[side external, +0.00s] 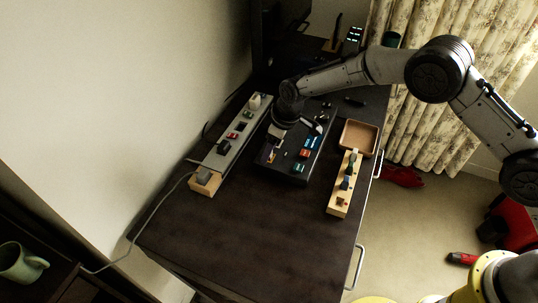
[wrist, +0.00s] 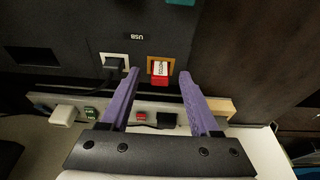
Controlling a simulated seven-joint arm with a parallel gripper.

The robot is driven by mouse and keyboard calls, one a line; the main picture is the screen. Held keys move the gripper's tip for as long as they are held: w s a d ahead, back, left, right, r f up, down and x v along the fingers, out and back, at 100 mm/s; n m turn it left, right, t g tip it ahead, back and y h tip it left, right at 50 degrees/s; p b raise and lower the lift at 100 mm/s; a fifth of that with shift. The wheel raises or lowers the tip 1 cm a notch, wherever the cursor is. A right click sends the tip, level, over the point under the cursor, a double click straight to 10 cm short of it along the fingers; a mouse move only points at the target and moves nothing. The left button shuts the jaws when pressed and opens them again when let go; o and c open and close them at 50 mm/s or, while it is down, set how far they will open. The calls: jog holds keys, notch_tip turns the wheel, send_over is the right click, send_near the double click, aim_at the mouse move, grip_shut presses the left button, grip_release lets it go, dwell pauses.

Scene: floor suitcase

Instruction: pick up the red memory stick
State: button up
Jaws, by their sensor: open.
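The red memory stick (wrist: 159,79) shows in the wrist view with a white, lettered face and a red lower part. It sits upright at a tan-framed socket (wrist: 151,62) in a black panel marked USB. My gripper (wrist: 158,74) has two purple fingers, spread open, with one tip on each side of the stick in the picture and a gap on both sides. I cannot tell how far above the stick the tips are. In the side view my gripper (side external: 279,130) is over the left part of the black box (side external: 287,177), and the stick cannot be made out there.
A black plug (wrist: 114,64) sits in a pale-framed socket left of the stick. A grey strip (side external: 226,146) with several small plugs runs along the wall side. A wooden block (side external: 338,203) with several pieces and an open tray (side external: 358,137) stand right. The front tabletop is clear.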

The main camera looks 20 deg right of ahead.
grip_shut()
jog(key=shift+r, duration=0.15)
